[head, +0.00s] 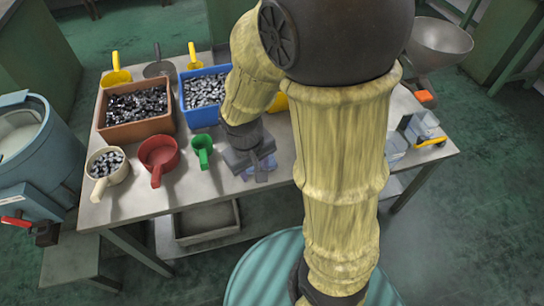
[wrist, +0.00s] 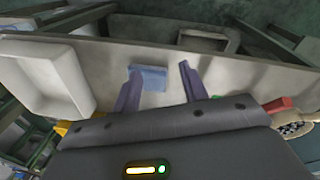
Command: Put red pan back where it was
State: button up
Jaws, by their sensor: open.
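The red pan (head: 159,154) stands upright on the table near its front left, its handle toward the front edge. It looks empty. In the wrist view a red piece (wrist: 278,104), likely the same pan, shows at the right, partly hidden by my gripper body. My gripper (head: 262,174) is low over the front middle of the table, to the right of the red pan and clear of it. In the wrist view my gripper (wrist: 158,84) has its two fingers apart. A flat blue piece (wrist: 150,77) lies beyond and between them; I cannot tell if they touch it.
A small green scoop (head: 202,149) stands between the red pan and my gripper. A cream pan with metal pieces (head: 107,168) is left of the red pan. Brown (head: 137,129) and blue (head: 197,115) bins stand behind. Bare table (head: 150,207) lies in front.

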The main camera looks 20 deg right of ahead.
jog(key=d+r+m, duration=0.1)
jog(key=d+r+m+t, duration=0.1)
jog(key=d, duration=0.1)
jog(key=s+d+y, duration=0.1)
jog(key=shift+d+r+m+t, duration=0.15)
jog(key=shift+r+m+t, duration=0.25)
